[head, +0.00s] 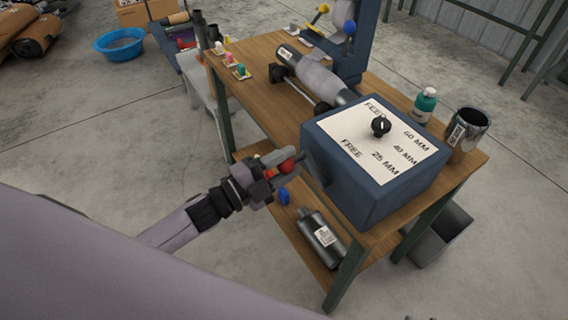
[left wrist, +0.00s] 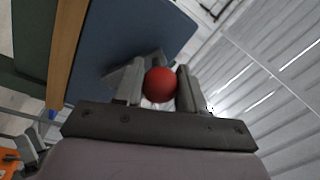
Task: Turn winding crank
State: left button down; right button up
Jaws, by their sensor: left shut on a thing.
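A blue box (head: 372,198) with a white dial plate stands on the near end of the wooden bench. A black knob (head: 381,126) sits on its top, among the words FEED, FREE, 60 MM, 40 MM and 25 MM. The winding crank's red ball handle (head: 287,166) is at the box's left side, with a grey crank arm leading to the box. My left gripper (head: 283,163) is shut on the red ball. In the left wrist view the red ball (left wrist: 160,84) sits between the two fingers, in front of the blue box (left wrist: 130,45). My right gripper is not in view.
A muffler (head: 318,78) lies on rollers along the bench (head: 262,52). A green bottle (head: 424,105) and a dark can (head: 467,130) stand right of the box. A dark canister (head: 322,238) is on the lower shelf.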

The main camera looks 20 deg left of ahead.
aim_at(287, 167)
pick_arm(q)
jog(key=m, duration=0.1)
jog(key=r+m, duration=0.1)
jog(key=d+r+m, duration=0.1)
jog(key=shift+s+m+h, duration=0.3)
jog(key=shift+s+d+r+m+g+p, duration=0.15)
jog(key=shift+s+d+r+m, duration=0.05)
jog(key=shift+m, duration=0.45)
jog(key=shift+s+d+r+m+g+p, duration=0.15)
jog(key=shift+d+r+m, duration=0.05)
jog(key=shift+m, duration=0.45)
jog(key=c, duration=0.7)
grip_release()
jog(key=shift+s+f, duration=0.1)
jog(key=shift+s+a+f, duration=0.15)
jog(key=shift+s+a, duration=0.15)
jog(key=shift+s, duration=0.1)
jog(key=shift+b+v, duration=0.6)
jog(key=shift+v, duration=2.4)
